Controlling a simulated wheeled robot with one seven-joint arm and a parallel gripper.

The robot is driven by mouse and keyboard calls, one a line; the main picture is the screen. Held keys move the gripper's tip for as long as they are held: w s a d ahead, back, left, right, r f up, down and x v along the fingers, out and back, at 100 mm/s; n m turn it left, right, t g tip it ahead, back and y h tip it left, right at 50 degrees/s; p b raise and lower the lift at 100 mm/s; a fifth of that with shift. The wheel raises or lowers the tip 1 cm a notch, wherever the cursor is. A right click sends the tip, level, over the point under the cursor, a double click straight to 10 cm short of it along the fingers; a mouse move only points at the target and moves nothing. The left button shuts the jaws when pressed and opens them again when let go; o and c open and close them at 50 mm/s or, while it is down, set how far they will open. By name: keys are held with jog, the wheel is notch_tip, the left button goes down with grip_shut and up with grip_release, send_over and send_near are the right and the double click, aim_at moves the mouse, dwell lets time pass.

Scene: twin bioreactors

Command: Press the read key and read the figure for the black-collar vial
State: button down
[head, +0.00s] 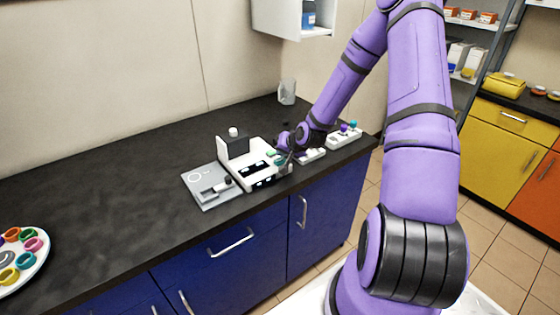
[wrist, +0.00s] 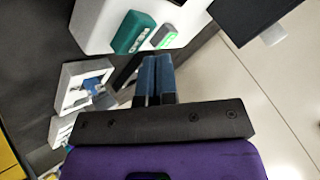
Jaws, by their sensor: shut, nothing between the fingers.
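A white instrument (head: 244,172) stands on the dark counter, with a dark upright block (head: 233,147) at its back and dark panels on its front. In the wrist view its white body (wrist: 97,22) carries a teal-green key (wrist: 132,32) and a small lit green patch (wrist: 163,37); no figure is legible. My gripper (wrist: 157,58) is shut and empty, its fingertips just short of the key and patch in the picture; contact cannot be told. In the head view my gripper (head: 284,156) is at the instrument's right end. A small black-topped piece (head: 226,180) sits by the grey plate; whether it is the black-collar vial is unclear.
The grey plate (head: 204,195) lies left of the instrument. A white rack (head: 343,139) with purple and teal tops stands to the right. A grey cup (head: 287,92) is behind. A round tray (head: 40,262) of coloured rings is far left; the counter between is clear.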

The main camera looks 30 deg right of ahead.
aim_at(282, 160)
jog(key=shift+f, duration=0.15)
jog(key=shift+f, duration=0.3)
jog(key=shift+f, duration=0.35)
dwell(1.1)
jog(key=shift+r, duration=0.8)
jog(key=shift+r, duration=2.55)
